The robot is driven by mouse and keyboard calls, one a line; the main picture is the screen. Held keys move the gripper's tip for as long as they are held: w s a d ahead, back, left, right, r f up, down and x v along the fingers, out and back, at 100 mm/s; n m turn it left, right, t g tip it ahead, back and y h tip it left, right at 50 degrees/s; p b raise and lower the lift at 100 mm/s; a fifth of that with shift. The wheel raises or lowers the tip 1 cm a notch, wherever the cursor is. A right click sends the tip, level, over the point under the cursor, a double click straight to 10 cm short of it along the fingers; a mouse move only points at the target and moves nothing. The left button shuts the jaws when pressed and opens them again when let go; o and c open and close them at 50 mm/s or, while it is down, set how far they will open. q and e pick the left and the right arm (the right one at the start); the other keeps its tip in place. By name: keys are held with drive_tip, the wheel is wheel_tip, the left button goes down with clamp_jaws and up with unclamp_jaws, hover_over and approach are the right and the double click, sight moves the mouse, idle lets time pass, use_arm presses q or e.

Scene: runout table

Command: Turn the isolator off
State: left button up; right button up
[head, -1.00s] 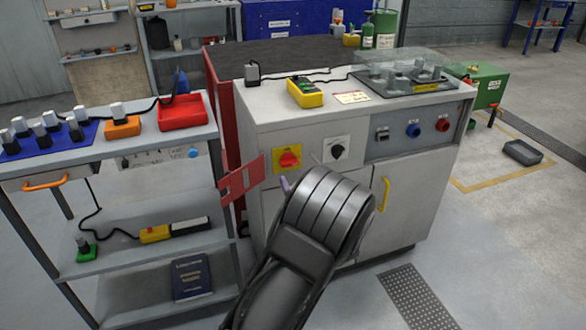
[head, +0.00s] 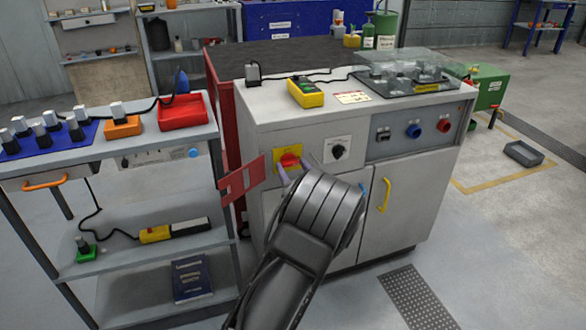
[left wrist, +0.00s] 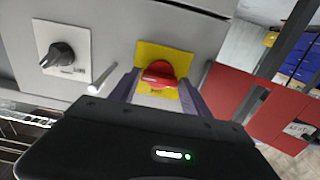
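The isolator is a red rotary knob (head: 289,160) on a yellow plate, on the front of the grey cabinet (head: 280,205). In the left wrist view the red knob (left wrist: 158,74) shows near the middle, its bar lying roughly crosswise in the picture. My left gripper (head: 294,171) is just in front of it, below the knob in the head view. In the left wrist view its two purple-grey fingers stand apart, one on either side of the knob, with visible gaps. I cannot tell how deep the fingertips reach. My right gripper is not in view.
A black rotary knob (head: 338,151) on a white plate sits beside the isolator, with a pale rod (left wrist: 103,76) between them. A shelf trolley (head: 150,265) stands left; floor at right is mostly clear.

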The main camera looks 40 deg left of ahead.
use_arm(q)
drive_tip(key=c, duration=0.9)
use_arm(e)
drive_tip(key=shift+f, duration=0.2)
use_arm(q)
drive_tip(key=shift+n+b, duration=9)
drive_tip(key=shift+b, duration=0.95)
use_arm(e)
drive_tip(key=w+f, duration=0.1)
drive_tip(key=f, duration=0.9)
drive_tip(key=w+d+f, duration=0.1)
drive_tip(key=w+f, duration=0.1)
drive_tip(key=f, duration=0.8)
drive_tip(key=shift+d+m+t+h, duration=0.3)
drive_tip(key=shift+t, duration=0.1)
use_arm(q)
drive_tip(key=o, duration=1.3)
drive_tip(key=shift+o, duration=0.2)
drive_tip(key=shift+d, duration=0.1)
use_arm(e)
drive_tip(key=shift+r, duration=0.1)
